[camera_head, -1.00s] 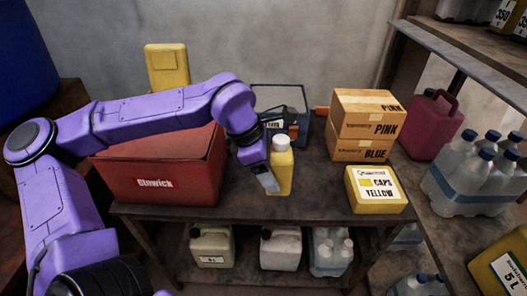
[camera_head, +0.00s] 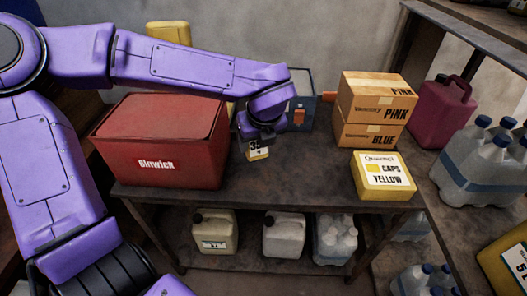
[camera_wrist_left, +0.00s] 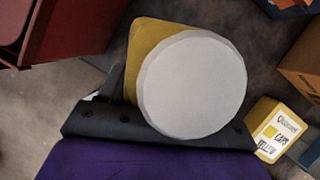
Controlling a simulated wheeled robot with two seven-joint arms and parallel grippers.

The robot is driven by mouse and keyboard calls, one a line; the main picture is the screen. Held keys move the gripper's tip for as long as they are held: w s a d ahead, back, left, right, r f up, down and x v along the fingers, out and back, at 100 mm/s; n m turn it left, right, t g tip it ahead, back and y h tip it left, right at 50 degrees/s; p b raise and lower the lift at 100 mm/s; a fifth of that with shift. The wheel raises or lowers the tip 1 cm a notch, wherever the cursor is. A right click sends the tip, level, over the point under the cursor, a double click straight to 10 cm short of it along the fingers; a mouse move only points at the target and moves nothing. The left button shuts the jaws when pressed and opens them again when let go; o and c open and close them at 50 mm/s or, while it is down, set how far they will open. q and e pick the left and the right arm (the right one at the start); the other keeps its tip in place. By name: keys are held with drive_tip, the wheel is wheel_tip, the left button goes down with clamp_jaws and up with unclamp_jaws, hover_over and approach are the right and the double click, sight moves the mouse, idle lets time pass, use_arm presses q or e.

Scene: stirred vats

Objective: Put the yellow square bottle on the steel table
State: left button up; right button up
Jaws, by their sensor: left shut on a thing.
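The yellow square bottle (camera_head: 258,154) shows in the head view as a small yellow patch with a white label under my left gripper (camera_head: 254,142). The gripper and forearm hide most of it. In the left wrist view its round white cap (camera_wrist_left: 195,85) and a yellow shoulder (camera_wrist_left: 146,42) fill the middle, between the jaws. My left gripper is shut on the bottle. The bottle is over the dark steel table (camera_head: 290,182); I cannot tell whether its base touches the top. My right gripper is not in view.
A red Binwick bin (camera_head: 158,163) stands close on the left. A blue-grey bin (camera_head: 302,108) is behind. Pink and blue cartons (camera_head: 372,110) and a yellow caps box (camera_head: 383,176) stand on the right. The table's front middle is clear.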

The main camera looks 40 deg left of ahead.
use_arm(q)
drive_tip(key=w+f, duration=0.1)
drive_tip(key=f, duration=0.1)
drive_tip(key=w+a+f, duration=0.1)
drive_tip(key=w+f, duration=0.1)
drive_tip(key=w+a+f, duration=0.1)
drive_tip(key=w+f, duration=0.1)
drive_tip(key=shift+w+a+f, duration=0.1)
drive_tip(key=shift+w+a, duration=0.05)
drive_tip(key=shift+a, duration=0.05)
drive_tip(key=shift+f+b, duration=0.45)
drive_tip(key=shift+f, duration=1.25)
drive_tip(key=o, duration=1.3)
drive_tip(key=shift+r, duration=0.3)
drive_tip(key=p+v, duration=0.1)
drive_tip(key=v, duration=1.1)
drive_tip(key=shift+w+a+f, duration=0.1)
